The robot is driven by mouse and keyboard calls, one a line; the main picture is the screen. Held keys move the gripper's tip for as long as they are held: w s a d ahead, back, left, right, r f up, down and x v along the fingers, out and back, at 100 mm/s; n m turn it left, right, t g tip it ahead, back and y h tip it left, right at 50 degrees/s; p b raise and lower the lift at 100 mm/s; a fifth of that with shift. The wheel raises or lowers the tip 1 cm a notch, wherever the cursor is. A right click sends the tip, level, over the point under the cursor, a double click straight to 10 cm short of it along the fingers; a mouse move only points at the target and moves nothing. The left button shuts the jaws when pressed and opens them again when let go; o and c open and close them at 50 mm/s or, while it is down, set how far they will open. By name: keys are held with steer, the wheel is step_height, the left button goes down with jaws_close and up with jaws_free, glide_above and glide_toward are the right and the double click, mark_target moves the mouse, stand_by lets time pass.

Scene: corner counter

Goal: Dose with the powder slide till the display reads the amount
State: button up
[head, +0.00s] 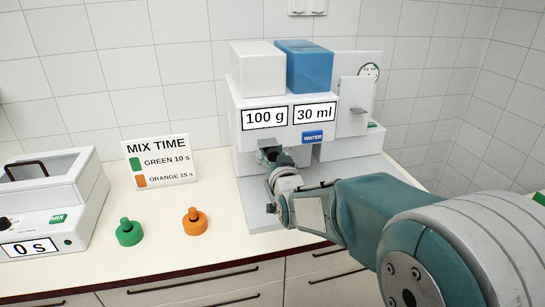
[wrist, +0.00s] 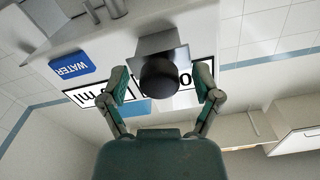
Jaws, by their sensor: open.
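The dispenser (head: 238,115) stands on the counter with a white box and a blue box on top. Its white panels read "100 g" (head: 264,118) and "30 ml" (head: 314,113). Under the "100 g" panel is the powder slide, seen in the wrist view as a grey plate (wrist: 150,45) with a round black knob (wrist: 159,76). My gripper (head: 270,160) is at the front of the dispenser, just below that panel. In the wrist view my gripper (wrist: 161,86) is open, one finger on each side of the knob, with gaps visible. My arm hides part of the dispenser's lower front.
A blue WATER label (head: 313,137) is right of the slide. At left are a mixer (head: 75,205) reading "0 s", a MIX TIME sign (head: 160,165), and green (head: 129,234) and orange (head: 195,222) knobbed pieces. An upright panel (head: 352,95) stands at right.

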steer(key=v, duration=1.2)
stand_by(0.4)
